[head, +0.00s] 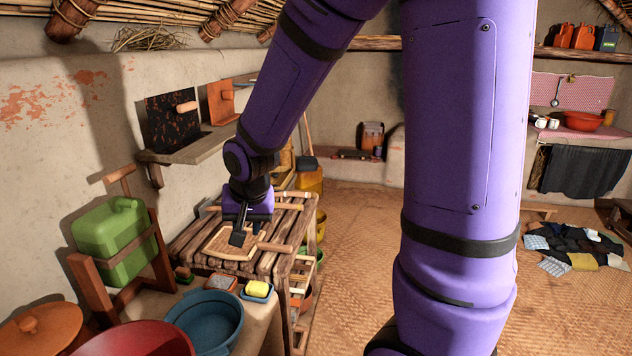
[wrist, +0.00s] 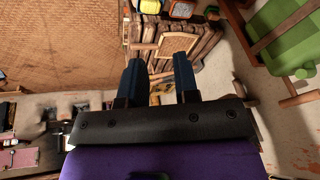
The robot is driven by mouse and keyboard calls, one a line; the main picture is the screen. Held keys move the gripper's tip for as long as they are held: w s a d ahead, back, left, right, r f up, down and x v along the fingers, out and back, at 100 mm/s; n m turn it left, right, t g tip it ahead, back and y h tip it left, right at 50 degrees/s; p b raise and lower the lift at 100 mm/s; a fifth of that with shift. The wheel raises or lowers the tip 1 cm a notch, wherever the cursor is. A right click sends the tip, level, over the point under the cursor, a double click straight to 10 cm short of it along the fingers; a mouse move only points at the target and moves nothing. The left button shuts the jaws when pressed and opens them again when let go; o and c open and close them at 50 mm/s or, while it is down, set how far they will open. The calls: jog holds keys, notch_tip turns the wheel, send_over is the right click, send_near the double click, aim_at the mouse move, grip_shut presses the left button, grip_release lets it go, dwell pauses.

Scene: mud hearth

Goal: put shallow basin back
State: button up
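I cannot tell for certain which vessel is the shallow basin. A blue round basin (head: 205,318) stands on the ledge at the lower left, empty as far as I see. A larger red basin (head: 140,342) is beside it, cut off by the picture's edge. Another red, wide, low basin (head: 583,121) sits on the shelf at the far right. My gripper (head: 238,240) points down over the slatted wooden rack (head: 190,243), above a woven tray with a handle (head: 228,245). The wrist view shows its two fingers (wrist: 160,72) apart, with nothing between them.
A green jerrycan (head: 112,232) stands in a wooden frame on the left. A yellow sponge (head: 257,288) in a blue dish lies in front of the rack. A clay pot with a lid (head: 42,328) is at the lower left. The matted floor (head: 350,225) right of the rack is clear.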

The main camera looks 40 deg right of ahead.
jog(key=s+r+n+t, duration=0.1)
jog(key=s+r+n, duration=0.5)
jog(key=s+r, duration=1)
jog(key=s+d, duration=0.1)
jog(key=s, duration=0.3)
jog(key=shift+s, duration=0.2)
